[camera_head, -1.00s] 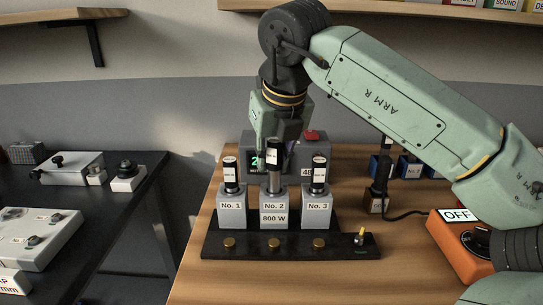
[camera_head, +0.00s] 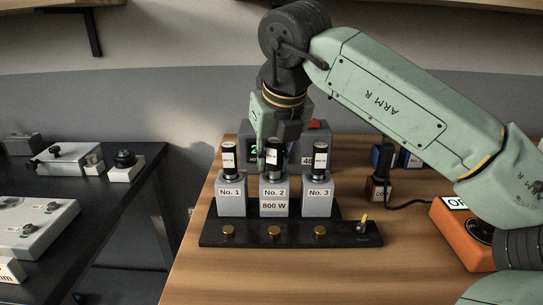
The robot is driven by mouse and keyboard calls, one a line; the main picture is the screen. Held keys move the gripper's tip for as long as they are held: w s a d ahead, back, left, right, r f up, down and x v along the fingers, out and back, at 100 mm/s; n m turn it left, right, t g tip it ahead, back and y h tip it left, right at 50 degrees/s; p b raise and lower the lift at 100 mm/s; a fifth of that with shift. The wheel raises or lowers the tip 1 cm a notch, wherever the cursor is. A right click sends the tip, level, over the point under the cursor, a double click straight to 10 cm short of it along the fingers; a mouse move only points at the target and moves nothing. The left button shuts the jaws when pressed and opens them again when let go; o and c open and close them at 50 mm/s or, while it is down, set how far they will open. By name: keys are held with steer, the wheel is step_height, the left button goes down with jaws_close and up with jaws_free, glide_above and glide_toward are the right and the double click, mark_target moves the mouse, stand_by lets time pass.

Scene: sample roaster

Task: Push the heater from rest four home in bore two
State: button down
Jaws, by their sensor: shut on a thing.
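The heater (camera_head: 275,152), a black-capped cylinder with a white label, stands upright in bore two of the middle grey block (camera_head: 275,192), marked No. 2 and 800 W. Its top is slightly above the caps in the No. 1 block (camera_head: 231,192) and No. 3 block (camera_head: 319,192). A little of its lower part shows above the block. My gripper (camera_head: 270,150) comes down from above and behind and is shut on the heater. The fingers are partly hidden by it, so the exact contact cannot be seen.
The blocks stand on a black base (camera_head: 290,238) with several brass knobs and a yellow-tipped switch (camera_head: 363,224). An instrument with a green display (camera_head: 255,150) stands behind. At right are a corded block (camera_head: 378,190) and an orange box (camera_head: 465,235). A dark bench (camera_head: 110,200) is at left.

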step_height(320, 180, up, 7)
steer(key=p, duration=0.5)
stand_by(0.9)
steer(key=shift+f, duration=0.25)
stand_by(0.9)
steer(key=shift+f+b, duration=2.7)
steer(key=shift+f, duration=0.65)
steer(key=shift+r, duration=0.1)
step_height(320, 180, up, 7)
steer(key=p, duration=0.5)
steer(key=shift+f, duration=0.2)
stand_by(0.5)
